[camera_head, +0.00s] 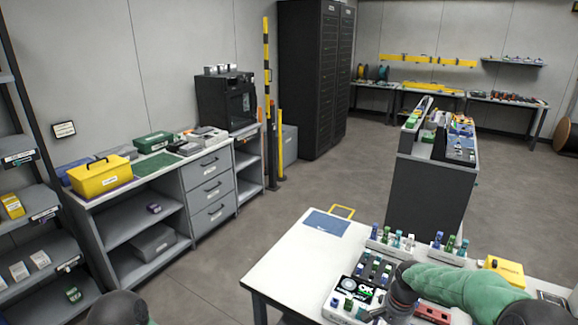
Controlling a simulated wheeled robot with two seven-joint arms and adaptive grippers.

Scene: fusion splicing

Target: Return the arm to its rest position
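My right arm (450,287), green with dark joints, reaches in from the lower right over the white table. My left gripper is out of the picture.
The white table (285,262) holds a blue mat (325,223), racks of small coloured parts (395,240), a yellow box (503,271) and a red part (432,312). A grey cabinet (428,195) stands behind. The workbench (150,180) is left; open floor (260,225) lies between.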

